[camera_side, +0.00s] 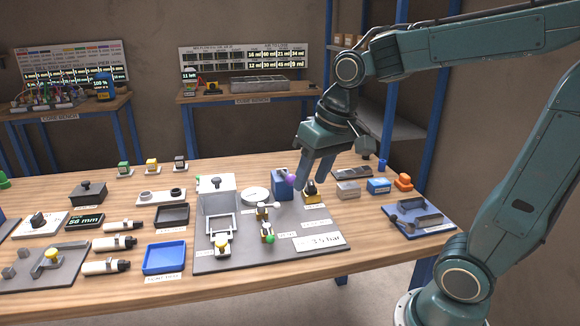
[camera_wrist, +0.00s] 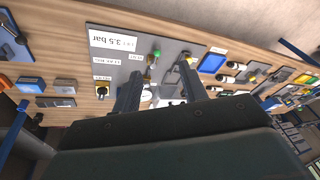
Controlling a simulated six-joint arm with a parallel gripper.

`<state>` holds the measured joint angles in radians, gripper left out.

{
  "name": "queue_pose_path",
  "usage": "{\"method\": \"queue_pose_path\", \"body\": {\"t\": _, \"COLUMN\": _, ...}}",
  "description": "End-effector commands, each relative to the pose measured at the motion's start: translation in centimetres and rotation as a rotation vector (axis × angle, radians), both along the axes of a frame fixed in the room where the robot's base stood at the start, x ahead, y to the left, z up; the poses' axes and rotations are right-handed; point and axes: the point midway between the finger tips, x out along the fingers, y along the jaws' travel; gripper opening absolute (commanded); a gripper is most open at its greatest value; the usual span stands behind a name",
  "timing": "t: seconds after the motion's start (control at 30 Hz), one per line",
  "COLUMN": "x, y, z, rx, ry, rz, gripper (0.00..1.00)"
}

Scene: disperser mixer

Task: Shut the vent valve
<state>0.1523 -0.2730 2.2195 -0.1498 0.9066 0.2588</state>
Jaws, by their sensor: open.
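The valve with the green ball on its lever (camera_side: 269,237) stands on the grey panel (camera_side: 215,262), near its front edge. In the wrist view its green end (camera_wrist: 156,54) lies beyond my fingertips, beside a small label (camera_wrist: 136,57) that seems to read VENT. My gripper (camera_side: 316,182) is open and empty, above the back right of the panel, near a purple ball (camera_side: 291,181) and a black-and-yellow knob (camera_side: 311,190). Both fingers also show in the wrist view (camera_wrist: 161,72), apart. I cannot tell the valve's exact lever position.
A blue tray (camera_side: 165,258) stands left of the panel.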

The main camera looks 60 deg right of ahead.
Motion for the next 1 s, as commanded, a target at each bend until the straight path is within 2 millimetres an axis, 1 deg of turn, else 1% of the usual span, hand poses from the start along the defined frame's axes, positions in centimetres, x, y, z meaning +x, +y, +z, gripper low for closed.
{"method": "queue_pose_path", "body": {"t": 0.03, "x": 1.0, "y": -0.4, "z": -0.4, "rx": 0.014, "ry": 0.021, "rz": -0.022, "gripper": 0.43}}
{"method": "queue_pose_path", "body": {"t": 0.1, "x": 2.3, "y": -0.8, "z": -0.9, "rx": 0.030, "ry": 0.044, "rz": -0.051, "gripper": 0.43}}
{"method": "queue_pose_path", "body": {"t": 0.27, "x": 5.0, "y": -2.0, "z": -2.4, "rx": 0.072, "ry": 0.096, "rz": -0.119, "gripper": 0.43}}
{"method": "queue_pose_path", "body": {"t": 0.5, "x": 8.6, "y": -3.9, "z": -5.2, "rx": 0.131, "ry": 0.171, "rz": -0.216, "gripper": 0.43}}
{"method": "queue_pose_path", "body": {"t": 0.7, "x": 10.3, "y": -5.0, "z": -6.9, "rx": 0.162, "ry": 0.207, "rz": -0.269, "gripper": 0.43}}
{"method": "queue_pose_path", "body": {"t": 0.8, "x": 10.6, "y": -5.2, "z": -7.3, "rx": 0.169, "ry": 0.215, "rz": -0.280, "gripper": 0.43}}
{"method": "queue_pose_path", "body": {"t": 1.0, "x": 10.7, "y": -5.3, "z": -7.4, "rx": 0.171, "ry": 0.217, "rz": -0.283, "gripper": 0.43}}
